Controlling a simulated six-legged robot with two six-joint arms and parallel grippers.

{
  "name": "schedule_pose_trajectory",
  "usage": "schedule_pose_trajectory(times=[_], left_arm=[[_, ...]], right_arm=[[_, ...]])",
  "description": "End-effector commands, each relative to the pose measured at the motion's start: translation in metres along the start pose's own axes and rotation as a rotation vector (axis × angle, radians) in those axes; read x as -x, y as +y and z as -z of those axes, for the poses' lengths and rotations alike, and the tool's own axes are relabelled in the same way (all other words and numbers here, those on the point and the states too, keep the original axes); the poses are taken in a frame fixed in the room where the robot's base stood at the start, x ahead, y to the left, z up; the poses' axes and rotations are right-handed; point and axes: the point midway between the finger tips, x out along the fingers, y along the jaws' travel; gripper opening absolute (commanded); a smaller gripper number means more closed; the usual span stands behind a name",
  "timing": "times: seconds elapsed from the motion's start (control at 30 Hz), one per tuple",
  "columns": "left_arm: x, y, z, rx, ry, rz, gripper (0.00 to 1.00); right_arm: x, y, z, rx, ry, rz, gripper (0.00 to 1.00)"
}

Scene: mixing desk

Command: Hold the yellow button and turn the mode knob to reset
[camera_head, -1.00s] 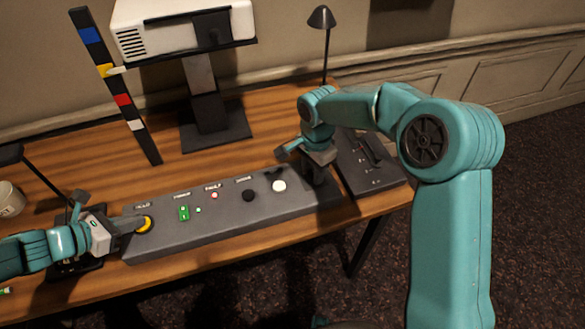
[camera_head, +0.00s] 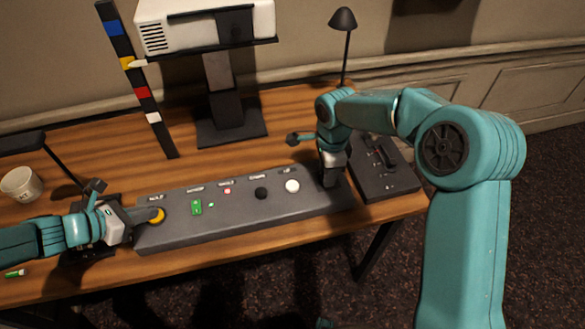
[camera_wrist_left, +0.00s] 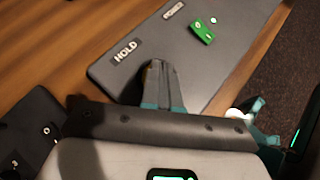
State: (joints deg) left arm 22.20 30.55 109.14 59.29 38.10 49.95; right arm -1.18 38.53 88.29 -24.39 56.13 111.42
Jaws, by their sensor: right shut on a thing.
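The yellow button (camera_head: 158,215) is at the left end of the grey control panel (camera_head: 240,219). My left gripper (camera_head: 149,215) has its fingertips at this button. My right gripper (camera_head: 330,184) points down at the right end of the panel, right of a white round control (camera_head: 292,186). It is shut on the mode knob, which its fingers hide.
The panel also has a black knob (camera_head: 261,193), a red light (camera_head: 227,191) and a green switch (camera_head: 196,207). A dark slider box (camera_head: 385,183) is close on the right. A monitor stand (camera_head: 226,118) is behind, and a cup (camera_head: 21,184) is at the left.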

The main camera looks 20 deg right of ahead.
Motion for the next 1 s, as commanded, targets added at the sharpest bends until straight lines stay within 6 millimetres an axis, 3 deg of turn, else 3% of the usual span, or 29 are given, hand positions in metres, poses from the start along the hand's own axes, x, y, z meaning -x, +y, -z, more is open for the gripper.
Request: schedule_pose_trajectory(times=[0.3,0.5,0.77,0.9,0.93,1.0], left_arm=[[-0.0003,-0.0001,0.0005,0.000,0.001,0.000,0.00],[-0.0003,-0.0001,0.0005,0.000,0.001,0.000,0.00],[-0.0003,-0.0001,0.0005,0.000,0.001,0.000,0.00],[-0.0003,-0.0002,0.0005,0.000,0.001,0.000,0.00],[-0.0003,-0.0002,0.0005,0.000,0.001,0.000,0.00],[-0.0003,-0.0002,0.0006,0.000,0.001,0.000,0.00]], right_arm=[[-0.0001,0.0003,0.0001,-0.046,0.000,-0.001,0.14],[-0.0001,0.0004,0.0001,-0.236,0.000,-0.001,0.14],[-0.0001,0.0003,0.0001,-0.256,0.000,-0.001,0.14],[-0.0001,0.0003,0.0001,-0.377,0.001,-0.001,0.14],[-0.0001,0.0003,0.0001,-0.370,0.001,-0.001,0.43],[-0.0001,0.0003,0.0001,-0.367,0.001,-0.001,0.64]])
